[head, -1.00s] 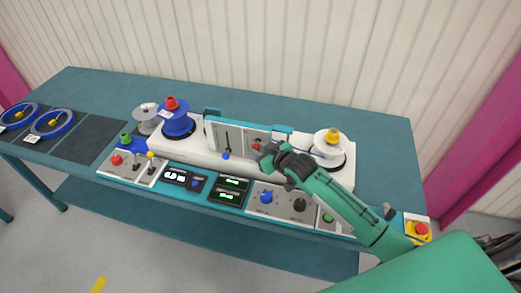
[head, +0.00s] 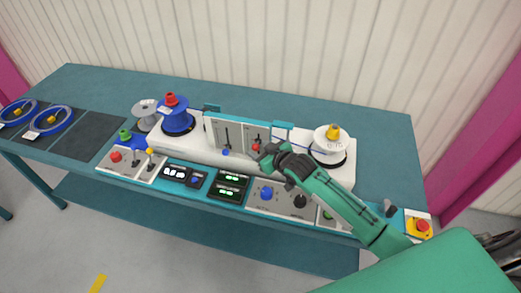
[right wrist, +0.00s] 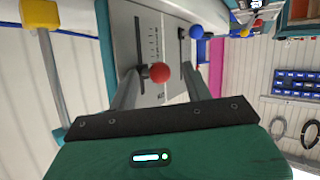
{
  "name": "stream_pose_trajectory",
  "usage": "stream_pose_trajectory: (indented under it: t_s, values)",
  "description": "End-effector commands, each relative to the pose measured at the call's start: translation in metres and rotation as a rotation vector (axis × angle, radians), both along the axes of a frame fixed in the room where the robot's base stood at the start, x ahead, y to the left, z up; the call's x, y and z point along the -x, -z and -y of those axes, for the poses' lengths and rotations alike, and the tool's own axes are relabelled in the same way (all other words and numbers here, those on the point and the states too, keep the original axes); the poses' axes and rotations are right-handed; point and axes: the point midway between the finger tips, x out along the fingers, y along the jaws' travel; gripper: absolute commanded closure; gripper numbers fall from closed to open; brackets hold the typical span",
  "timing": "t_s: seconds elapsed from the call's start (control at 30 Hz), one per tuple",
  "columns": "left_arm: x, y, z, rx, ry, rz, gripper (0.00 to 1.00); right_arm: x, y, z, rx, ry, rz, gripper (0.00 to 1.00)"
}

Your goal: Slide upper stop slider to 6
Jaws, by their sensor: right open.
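The upright grey panel (head: 239,133) on the white machine has two vertical slots with sliders. One slider has a red knob (head: 256,147), the other a blue knob (head: 225,152). Which one is the upper stop is not readable here. My right gripper (head: 264,156) is at the red knob, in front of the panel. In the right wrist view, the red knob (right wrist: 160,72) sits between the two spread fingers (right wrist: 158,84), with gaps on both sides. A scale with tick marks runs beside its slot; its numbers are too small to read. My left gripper is out of view.
A white reel with a yellow knob (head: 332,133) stands close to my right gripper. A blue reel with a red knob (head: 171,99) is at the left. Control boxes and displays (head: 230,186) line the table's front edge. An emergency stop (head: 421,226) is at the right.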

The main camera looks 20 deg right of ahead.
Motion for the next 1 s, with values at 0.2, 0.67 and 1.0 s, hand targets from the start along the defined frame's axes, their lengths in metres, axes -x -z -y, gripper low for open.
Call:
stream_pose_trajectory:
  t_s: [0.2, 0.67, 1.0]
  values:
    - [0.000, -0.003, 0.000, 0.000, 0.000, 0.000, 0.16, 0.000, -0.007, 0.000, 0.000, 0.000, 0.002, 0.50]
    - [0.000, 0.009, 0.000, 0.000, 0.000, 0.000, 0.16, 0.051, -0.039, 0.019, 0.002, 0.000, 0.002, 0.50]
    - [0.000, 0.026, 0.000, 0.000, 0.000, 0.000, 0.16, 0.110, -0.064, 0.040, 0.002, -0.001, 0.000, 0.50]
